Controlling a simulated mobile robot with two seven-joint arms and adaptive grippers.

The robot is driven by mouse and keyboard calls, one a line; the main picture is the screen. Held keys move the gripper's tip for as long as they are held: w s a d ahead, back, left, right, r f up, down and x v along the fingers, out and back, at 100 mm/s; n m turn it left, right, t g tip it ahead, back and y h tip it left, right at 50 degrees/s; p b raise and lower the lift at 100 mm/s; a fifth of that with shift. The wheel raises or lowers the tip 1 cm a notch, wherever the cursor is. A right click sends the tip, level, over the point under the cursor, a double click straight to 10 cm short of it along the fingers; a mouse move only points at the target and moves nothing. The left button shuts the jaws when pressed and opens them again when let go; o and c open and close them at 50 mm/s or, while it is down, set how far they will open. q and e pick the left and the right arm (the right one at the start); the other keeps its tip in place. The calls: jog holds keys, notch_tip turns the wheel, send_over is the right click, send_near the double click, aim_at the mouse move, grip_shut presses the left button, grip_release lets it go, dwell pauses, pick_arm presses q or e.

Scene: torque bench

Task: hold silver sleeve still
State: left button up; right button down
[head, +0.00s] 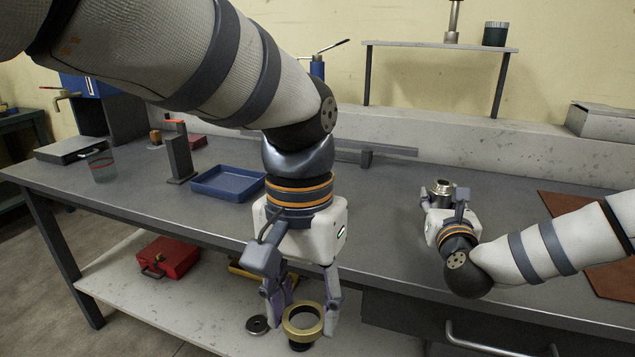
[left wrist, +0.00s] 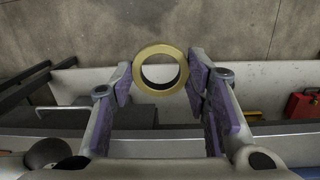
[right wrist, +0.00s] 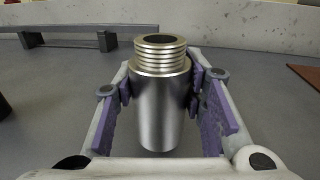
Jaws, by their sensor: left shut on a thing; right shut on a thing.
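The silver sleeve (right wrist: 160,105) is a smooth metal cylinder with a ridged, threaded top and an open bore. It stands upright on the bench between the pads of my right gripper (right wrist: 160,88), which is shut on it. In the head view the sleeve (head: 442,188) shows its top above my right gripper (head: 443,205); its lower part is hidden there. My left gripper (head: 302,308) is shut on a brass-coloured ring (head: 303,335), held in front of the bench's front edge. The ring also shows in the left wrist view (left wrist: 160,48), between the purple pads.
A blue tray (head: 228,184), a dark upright post (head: 180,158) and a glass (head: 103,168) stand on the bench's left. A brown mat (head: 590,240) lies at right. Below, the lower shelf (head: 215,290) holds a red box (head: 168,257) and a dark disc (head: 257,324).

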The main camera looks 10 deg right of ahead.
jog(key=shift+f, duration=0.6)
jog(key=shift+f, duration=0.2)
jog(key=c, duration=1)
grip_release()
